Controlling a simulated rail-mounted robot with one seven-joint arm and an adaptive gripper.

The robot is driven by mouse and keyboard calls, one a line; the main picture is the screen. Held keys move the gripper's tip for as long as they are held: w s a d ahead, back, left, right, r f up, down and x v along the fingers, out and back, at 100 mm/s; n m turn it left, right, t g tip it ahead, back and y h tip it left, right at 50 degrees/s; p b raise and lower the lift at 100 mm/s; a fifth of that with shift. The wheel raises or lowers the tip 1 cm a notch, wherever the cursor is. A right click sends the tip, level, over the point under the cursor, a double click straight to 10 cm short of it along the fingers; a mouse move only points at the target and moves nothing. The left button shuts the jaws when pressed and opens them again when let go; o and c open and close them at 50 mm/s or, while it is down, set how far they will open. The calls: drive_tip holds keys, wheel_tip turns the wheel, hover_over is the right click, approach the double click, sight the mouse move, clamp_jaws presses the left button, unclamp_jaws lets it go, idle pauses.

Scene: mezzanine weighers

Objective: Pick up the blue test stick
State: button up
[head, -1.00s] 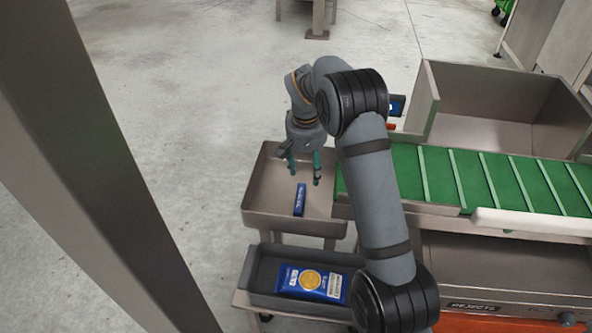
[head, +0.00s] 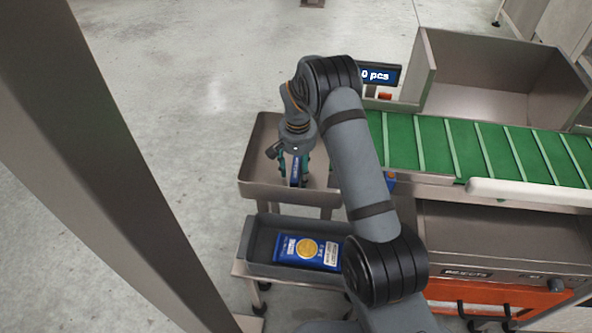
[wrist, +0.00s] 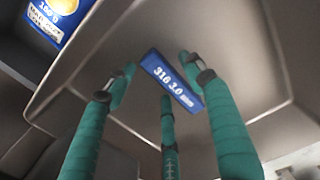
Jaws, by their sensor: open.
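The blue test stick (head: 295,172) lies in the upper metal tray (head: 262,190), partly hidden by my gripper in the head view. In the wrist view the stick (wrist: 172,80) shows its white lettering and lies slanted on the tray floor. My gripper (head: 293,180) is open, with its green fingers pointing down over the stick. In the wrist view the fingers of my gripper (wrist: 167,88) are spread around the stick's outline, with nothing held. I cannot tell exactly how high the fingertips are above it.
A lower grey tray (head: 250,262) holds a blue packet (head: 308,251) with a yellow disc. A green belt (head: 455,160) runs to the right, beside a large metal bin (head: 490,90) and a "0 pcs" display (head: 380,75). A metal post (head: 100,170) stands at left.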

drive_tip(key=shift+f, duration=0.1)
drive_tip(key=shift+c, duration=1.3)
drive_tip(key=c, duration=1)
